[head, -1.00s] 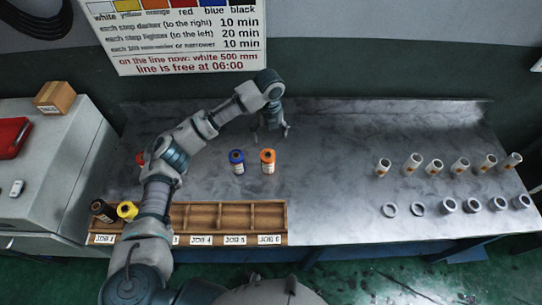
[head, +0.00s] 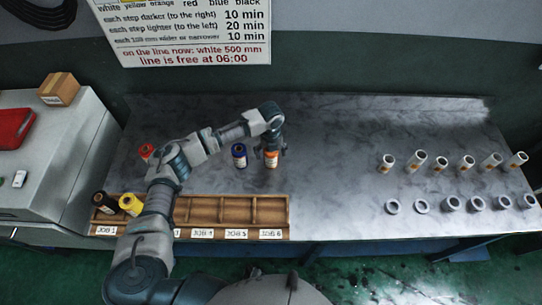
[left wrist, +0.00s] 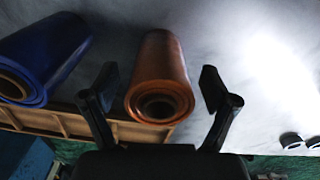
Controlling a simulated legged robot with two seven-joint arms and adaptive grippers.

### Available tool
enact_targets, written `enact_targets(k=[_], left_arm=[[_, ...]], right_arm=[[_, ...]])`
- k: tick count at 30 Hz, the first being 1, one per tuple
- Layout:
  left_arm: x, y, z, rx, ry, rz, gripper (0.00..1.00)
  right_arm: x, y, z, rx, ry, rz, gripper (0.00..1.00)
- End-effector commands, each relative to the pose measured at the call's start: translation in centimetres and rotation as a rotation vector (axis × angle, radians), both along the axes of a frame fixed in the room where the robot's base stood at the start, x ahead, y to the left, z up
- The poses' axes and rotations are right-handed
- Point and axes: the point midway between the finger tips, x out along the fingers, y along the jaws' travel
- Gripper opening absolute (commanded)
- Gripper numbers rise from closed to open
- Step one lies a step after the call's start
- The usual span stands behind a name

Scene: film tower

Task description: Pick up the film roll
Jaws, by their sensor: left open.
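An orange film roll (head: 271,159) stands on the grey bench, and a blue film roll (head: 239,156) stands just left of it. My left gripper (head: 273,146) is at the orange roll, reaching it from the far side and partly hiding its top. In the left wrist view, the orange roll (left wrist: 160,75) lies between the two open fingers of my left gripper (left wrist: 159,85), with a gap on each side. The blue roll (left wrist: 45,60) is outside the left finger there. My right gripper is not in view.
A wooden rack (head: 236,218) with job labels runs along the front edge, with a yellow roll (head: 130,205) and a black roll (head: 104,203) in it. A red roll (head: 147,151) is behind my arm. Several white cores and rings stand at right. The bench middle is clear.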

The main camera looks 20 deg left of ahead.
Motion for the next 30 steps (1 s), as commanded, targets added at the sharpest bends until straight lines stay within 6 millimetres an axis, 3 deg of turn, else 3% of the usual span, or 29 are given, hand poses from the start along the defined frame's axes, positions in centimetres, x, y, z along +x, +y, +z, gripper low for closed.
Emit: enact_targets(k=[4, 12, 20, 30], left_arm=[[0.0, 0.0, -1.9, 0.001, 0.0, 0.001, 0.86], [0.0, 0.0, -2.1, 0.0, -0.001, 0.0, 0.86], [0.0, 0.0, -2.1, 0.0, -0.001, 0.0, 0.22], [0.1, 0.0, -2.0, 0.0, -0.001, 0.001, 0.21]], right_arm=[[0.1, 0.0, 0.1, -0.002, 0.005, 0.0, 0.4], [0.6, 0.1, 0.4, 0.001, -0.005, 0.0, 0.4], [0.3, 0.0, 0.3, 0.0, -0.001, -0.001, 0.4], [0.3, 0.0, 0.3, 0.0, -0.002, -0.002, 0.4]])
